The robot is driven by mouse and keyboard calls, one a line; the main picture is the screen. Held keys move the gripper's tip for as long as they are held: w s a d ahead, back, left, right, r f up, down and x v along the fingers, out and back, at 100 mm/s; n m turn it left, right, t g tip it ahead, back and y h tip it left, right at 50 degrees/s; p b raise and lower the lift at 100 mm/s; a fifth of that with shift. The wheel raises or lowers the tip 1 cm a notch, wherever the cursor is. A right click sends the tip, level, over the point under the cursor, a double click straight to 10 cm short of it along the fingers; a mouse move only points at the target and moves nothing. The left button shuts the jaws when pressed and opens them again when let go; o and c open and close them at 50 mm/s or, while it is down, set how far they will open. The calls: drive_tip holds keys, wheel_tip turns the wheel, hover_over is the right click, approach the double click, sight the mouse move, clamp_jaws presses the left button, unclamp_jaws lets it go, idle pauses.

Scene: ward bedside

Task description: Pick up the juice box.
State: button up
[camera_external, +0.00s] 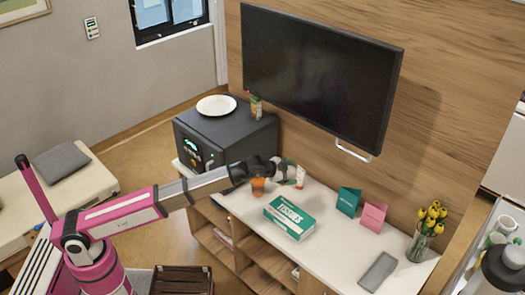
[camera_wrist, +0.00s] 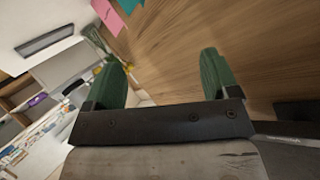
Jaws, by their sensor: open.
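A small carton with red, green and white colouring, apparently the juice box (camera_external: 256,106), stands on top of the black cabinet at the back, by the wall panel. My gripper (camera_external: 292,172) is well below and to the right of it, reaching over the white counter. A small whitish and orange item (camera_external: 300,178) shows right at my gripper's tip; I cannot tell what it is. In the wrist view, my gripper (camera_wrist: 166,80) has its two green fingers spread wide with nothing between them. The juice box cannot be made out in the wrist view.
The black cabinet (camera_external: 238,143) also bears a white plate (camera_external: 216,105). On the counter (camera_external: 333,256) are an orange cup (camera_external: 258,187), a tissue box (camera_external: 290,217), green and pink cards, a grey slab and yellow tulips (camera_external: 431,215). A television (camera_external: 315,70) hangs above.

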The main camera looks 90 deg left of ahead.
drive_tip(key=s+a+r+n+y, duration=0.1)
drive_tip(key=s+a+r+n, duration=0.3)
drive_tip(key=a, duration=0.6)
drive_tip(key=s+a+r+n+y, duration=0.1)
drive_tip(key=s+a+r, duration=0.3)
drive_tip(key=a, duration=0.6)
drive_tip(key=n+g+y, duration=0.1)
drive_tip(key=n+y, duration=0.1)
drive_tip(key=n, duration=0.3)
approach(253, 103)
drive_tip(key=w, duration=0.2)
drive_tip(key=x, duration=0.5)
drive_tip(key=shift+a+f, duration=0.35)
drive_tip(key=shift+f, duration=0.05)
drive_tip(key=x, duration=0.5)
drive_tip(key=shift+s+a+r, duration=0.1)
drive_tip(key=shift+s+a, duration=0.05)
drive_tip(key=shift+a, duration=0.05)
drive_tip(key=c, duration=1.1)
